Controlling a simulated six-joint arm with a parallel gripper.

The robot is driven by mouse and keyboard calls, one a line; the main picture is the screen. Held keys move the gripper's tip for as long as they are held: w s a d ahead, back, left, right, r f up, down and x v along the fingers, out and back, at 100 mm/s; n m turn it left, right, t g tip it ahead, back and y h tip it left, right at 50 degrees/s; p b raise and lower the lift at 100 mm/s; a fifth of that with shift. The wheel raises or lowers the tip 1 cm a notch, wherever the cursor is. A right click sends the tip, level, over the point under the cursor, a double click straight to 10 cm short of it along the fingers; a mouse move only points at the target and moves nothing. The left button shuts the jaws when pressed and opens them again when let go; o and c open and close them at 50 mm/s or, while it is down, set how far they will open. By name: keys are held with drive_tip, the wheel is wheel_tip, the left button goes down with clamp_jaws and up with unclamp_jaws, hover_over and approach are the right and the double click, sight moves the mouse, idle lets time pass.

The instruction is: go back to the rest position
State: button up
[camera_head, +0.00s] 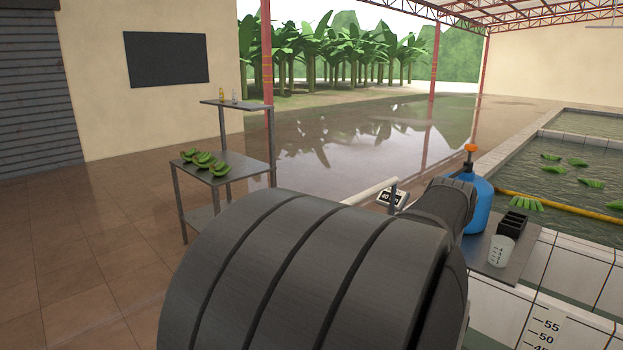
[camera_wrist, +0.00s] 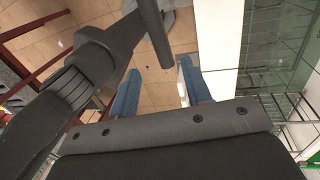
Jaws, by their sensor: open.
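My gripper (camera_wrist: 160,88) shows in the wrist view with its two blue-padded fingers spread apart. Nothing is between them; only tan tiled floor shows in the gap. In the head view my dark grey arm fills the lower middle, and the gripper itself cannot be made out there. In the wrist view my own dark arm links cross the upper left, close to the gripper.
A blue jug (camera_head: 477,207) with an orange cap, a white beaker (camera_head: 501,251) and a black caddy (camera_head: 512,225) stand right of my arm. Water tanks (camera_head: 560,170) hold floating bananas. A cart (camera_head: 233,165) carries green bananas (camera_head: 205,161).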

drive_tip(key=f, duration=0.4)
drive_tip(key=s+a+f, duration=0.1)
drive_tip(key=f, duration=0.2)
wheel_tip(320, 180, up, 10)
drive_tip(key=w+d, duration=0.1)
drive_tip(key=shift+w+d, duration=0.2)
drive_tip(key=shift+d, duration=0.05)
drive_tip(key=shift+r, duration=0.1)
idle(0.7)
